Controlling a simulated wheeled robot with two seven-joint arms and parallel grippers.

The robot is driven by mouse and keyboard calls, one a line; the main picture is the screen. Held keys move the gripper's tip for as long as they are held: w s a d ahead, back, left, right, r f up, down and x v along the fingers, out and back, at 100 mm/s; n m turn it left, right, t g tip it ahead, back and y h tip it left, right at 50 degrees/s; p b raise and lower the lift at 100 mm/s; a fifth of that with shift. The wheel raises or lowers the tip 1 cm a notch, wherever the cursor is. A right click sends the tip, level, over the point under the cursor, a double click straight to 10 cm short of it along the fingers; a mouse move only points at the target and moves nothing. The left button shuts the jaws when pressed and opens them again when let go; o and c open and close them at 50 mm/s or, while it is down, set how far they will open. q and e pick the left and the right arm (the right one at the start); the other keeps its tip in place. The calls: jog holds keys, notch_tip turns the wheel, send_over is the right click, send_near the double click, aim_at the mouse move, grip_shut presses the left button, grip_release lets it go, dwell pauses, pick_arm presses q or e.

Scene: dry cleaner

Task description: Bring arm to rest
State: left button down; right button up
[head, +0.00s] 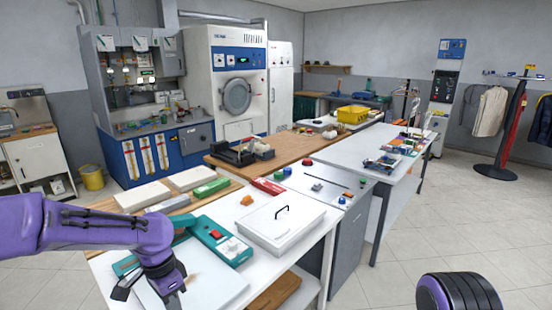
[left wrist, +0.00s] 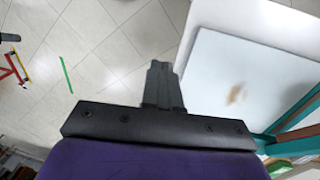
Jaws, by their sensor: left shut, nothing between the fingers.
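My left arm comes in from the left in the head view and bends down at the front left corner of the white worktable (head: 316,240). My left gripper (head: 123,290) is dark and partly hidden by my purple wrist. In the left wrist view the left gripper (left wrist: 160,68) has its fingers together with nothing between them. It shows against the tiled floor, just beside the edge of a white board (left wrist: 235,65) with a brown stain. Of my right arm only a purple and black part shows at the bottom right of the head view. My right gripper is out of view.
Close to my left wrist are the white board (head: 215,288) and a teal device (head: 221,241) with a red button. A white lidded box (head: 282,222) stands farther right. Pale blocks (head: 143,196) lie behind the arm. Open tiled floor (head: 400,270) lies at the right.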

pick_arm(q)
jog(key=w+d+f+n+t+h, duration=0.2)
jog(key=w+d+n+t, duration=0.1)
jog(key=w+n+t, duration=0.25)
jog(key=s+a+f+n+t+y+b, duration=0.15)
jog(key=s+f+n, duration=0.3)
jog(key=f, duration=0.45)
jog(key=s+a+f+n+t+y+b, duration=0.1)
jog(key=s+a+f+n+y+b, duration=0.25)
jog(key=f, duration=0.65)
jog(key=s+a+f+g+b, duration=0.1)
jog(key=s+f, duration=0.5)
jog(key=s, duration=0.7)
jog(key=s+a+f+n+g+y+b, duration=0.1)
jog(key=s+a+f, duration=0.3)
jog(key=s, duration=0.9)
notch_tip(320, 180, down, 3)
jog(key=shift+f+g+y+b, duration=0.1)
jog(key=shift+g+y+b, duration=0.3)
jog(key=shift+g, duration=0.5)
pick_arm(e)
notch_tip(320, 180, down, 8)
